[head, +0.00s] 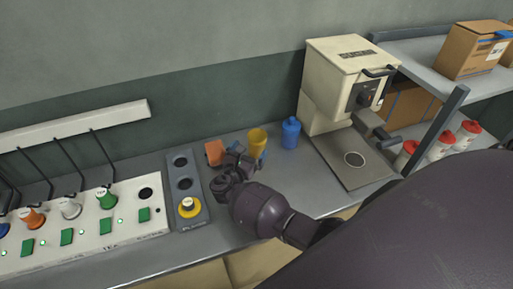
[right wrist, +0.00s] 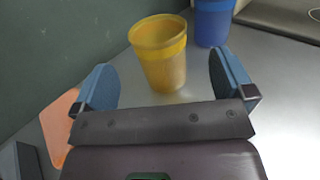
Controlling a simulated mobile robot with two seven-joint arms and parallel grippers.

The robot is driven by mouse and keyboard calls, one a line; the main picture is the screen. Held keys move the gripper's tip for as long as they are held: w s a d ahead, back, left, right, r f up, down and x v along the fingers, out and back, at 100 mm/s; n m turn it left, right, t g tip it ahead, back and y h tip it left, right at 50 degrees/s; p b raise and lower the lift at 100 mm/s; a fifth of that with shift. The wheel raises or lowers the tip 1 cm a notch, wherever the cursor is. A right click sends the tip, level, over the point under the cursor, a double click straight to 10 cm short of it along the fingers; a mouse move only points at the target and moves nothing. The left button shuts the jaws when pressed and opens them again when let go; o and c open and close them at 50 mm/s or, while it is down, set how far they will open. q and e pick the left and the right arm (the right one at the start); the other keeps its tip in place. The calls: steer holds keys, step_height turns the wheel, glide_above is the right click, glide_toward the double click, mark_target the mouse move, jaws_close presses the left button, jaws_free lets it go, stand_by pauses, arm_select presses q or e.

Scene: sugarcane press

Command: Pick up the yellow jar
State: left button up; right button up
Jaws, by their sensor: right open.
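The yellow jar (head: 257,137) stands upright on the grey counter, open at the top, in the middle of the head view. In the right wrist view the yellow jar (right wrist: 162,60) is ahead of the palm, roughly centred between the two blue finger pads. My right gripper (head: 243,158) is open and empty, close in front of the jar. Its palm is apart from the jar, and I see no clear contact with the fingers. My left gripper is not in view.
A blue jar (head: 291,132) stands just right of the yellow one. An orange jar (head: 215,152) is close on the left of the gripper. A cream press machine (head: 335,85) stands right, a panel with slots (head: 187,184) left. The wall is behind.

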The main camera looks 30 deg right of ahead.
mark_target(253, 142)
steer(key=shift+x, duration=0.9)
steer(key=x, duration=0.1)
steer(key=b+x, duration=0.1)
steer(key=x, duration=0.1)
steer(key=b+x, duration=0.1)
steer(key=shift+w+r, duration=0.2)
steer(key=shift+r, duration=0.2)
steer(key=c, duration=1.1)
steer(key=shift+r, duration=0.1)
